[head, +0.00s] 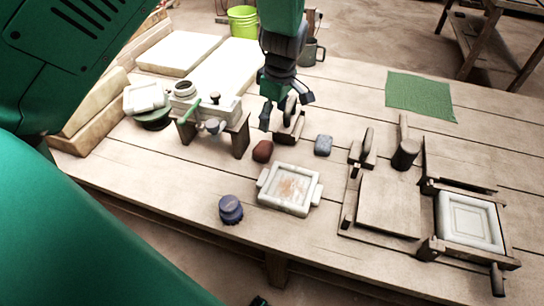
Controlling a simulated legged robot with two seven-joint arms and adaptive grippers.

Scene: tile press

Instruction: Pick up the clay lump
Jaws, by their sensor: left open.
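A reddish-brown lump (262,151), which looks like the clay lump, lies on the wooden table (330,240) near the middle, behind a pale square mould (290,188). My left gripper (287,110) hangs down from the top of the view, behind and slightly right of the lump in the picture. Its dark fingers are apart with nothing held between them. It does not appear to touch the lump. A wooden tool with an upright handle (289,128) is partly hidden behind the fingers. My right gripper is not in view.
A blue-grey block (323,146) lies right of the lump. A dark blue jar (231,209) stands at the front. A small wooden stand (240,136) is at left. The wooden press (390,205), mallet (405,155) and green mat (420,95) are at right.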

